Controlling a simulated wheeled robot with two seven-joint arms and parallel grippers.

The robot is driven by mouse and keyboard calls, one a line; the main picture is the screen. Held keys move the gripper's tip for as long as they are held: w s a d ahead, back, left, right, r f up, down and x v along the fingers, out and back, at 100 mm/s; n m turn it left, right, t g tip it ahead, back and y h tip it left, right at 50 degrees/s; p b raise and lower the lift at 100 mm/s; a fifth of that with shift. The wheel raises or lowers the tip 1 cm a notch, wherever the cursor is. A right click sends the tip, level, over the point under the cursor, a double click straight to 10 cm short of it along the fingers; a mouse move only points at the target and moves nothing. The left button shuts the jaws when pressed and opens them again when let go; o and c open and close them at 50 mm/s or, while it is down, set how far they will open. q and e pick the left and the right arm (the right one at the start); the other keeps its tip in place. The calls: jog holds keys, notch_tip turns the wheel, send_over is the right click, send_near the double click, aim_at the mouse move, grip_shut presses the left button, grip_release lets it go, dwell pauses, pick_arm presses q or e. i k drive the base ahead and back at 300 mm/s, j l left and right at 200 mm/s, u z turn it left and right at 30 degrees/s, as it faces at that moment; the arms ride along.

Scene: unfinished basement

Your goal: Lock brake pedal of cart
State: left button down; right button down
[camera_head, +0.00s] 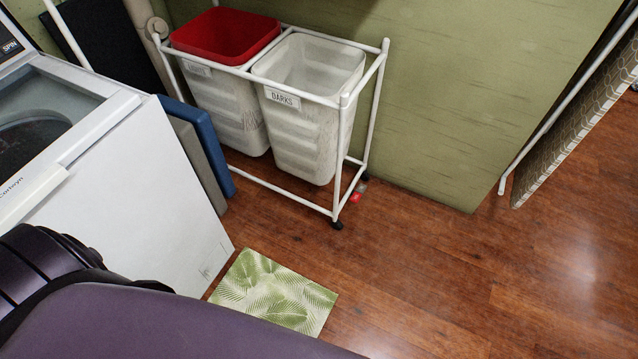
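The cart (345,150) is a white tube frame holding two hanging bins, standing against the green wall. Its left bin (225,110) has a red top; its right bin (305,120) is whitish and reads "DARKS". A small red pedal (355,197) shows low at the cart's right end, near the floor, beside a small grey part (361,185). I cannot tell whether the pedal is up or pressed down. A black caster (337,225) is under the front right post. Neither of my grippers is in view; a purple part of mine fills the lower left.
A white washing machine (130,180) stands at the left, with blue and grey panels (195,150) between it and the cart. A leaf-patterned mat (272,290) lies on the floor. A patterned board (580,120) leans at the right. The wooden floor (440,270) right of the mat is clear.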

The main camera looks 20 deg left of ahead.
aim_at(362, 187)
jog(key=u, duration=0.8)
jog(key=i+l+u, duration=0.5)
jog(key=l, duration=0.15)
jog(key=i+l+u, duration=0.25)
jog(key=l, duration=0.15)
jog(key=i+l, duration=0.1)
jog(key=l, duration=0.15)
jog(key=i+l, duration=0.15)
jog(key=l, duration=0.15)
jog(key=i+l, duration=0.1)
jog(key=l, duration=0.15)
